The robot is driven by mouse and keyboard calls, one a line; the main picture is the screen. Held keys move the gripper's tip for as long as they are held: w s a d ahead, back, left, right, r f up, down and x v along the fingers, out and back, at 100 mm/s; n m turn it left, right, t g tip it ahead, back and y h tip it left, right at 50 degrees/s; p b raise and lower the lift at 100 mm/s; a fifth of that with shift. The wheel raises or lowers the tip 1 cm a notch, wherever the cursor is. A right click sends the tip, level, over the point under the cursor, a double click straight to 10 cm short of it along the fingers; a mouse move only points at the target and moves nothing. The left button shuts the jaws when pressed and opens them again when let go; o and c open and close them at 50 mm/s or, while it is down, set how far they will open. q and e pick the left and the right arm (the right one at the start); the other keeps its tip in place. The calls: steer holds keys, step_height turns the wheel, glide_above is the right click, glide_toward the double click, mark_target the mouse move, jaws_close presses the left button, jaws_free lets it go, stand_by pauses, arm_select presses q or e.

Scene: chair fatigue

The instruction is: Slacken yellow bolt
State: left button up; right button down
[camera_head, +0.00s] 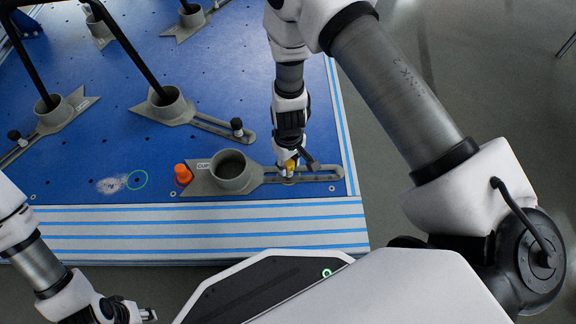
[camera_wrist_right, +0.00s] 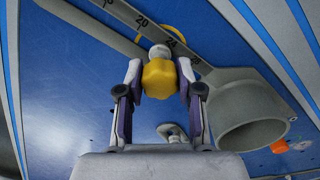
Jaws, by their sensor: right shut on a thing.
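The yellow bolt (camera_head: 290,165) stands at the slot of the grey clamp (camera_head: 262,186) near the front of the blue table. In the right wrist view the bolt's yellow knob (camera_wrist_right: 160,78) sits between the two fingers. My right gripper (camera_head: 286,162) points down and is shut on the knob; it also shows in the right wrist view (camera_wrist_right: 160,85). A yellow ring (camera_wrist_right: 178,38) lies on the table by the clamp's slotted arm. My left gripper (camera_head: 146,314) is at the bottom left, away from the table top, and its fingers are too small to read.
An orange knob (camera_head: 183,174) stands at the left end of the clamp. Other grey clamps (camera_head: 165,108) with black legs stand farther back.

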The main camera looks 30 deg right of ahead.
stand_by(0.3)
steer(key=shift+f+n+b, duration=0.2)
steer(key=shift+n+b, duration=0.3)
steer(key=shift+n, duration=0.1)
steer(key=shift+n+b, duration=0.6)
steer(key=shift+n, duration=0.1)
steer(key=shift+n+b, duration=0.3)
steer(key=shift+n, duration=0.2)
steer(key=shift+r+n, duration=0.2)
steer(key=shift+n, duration=0.1)
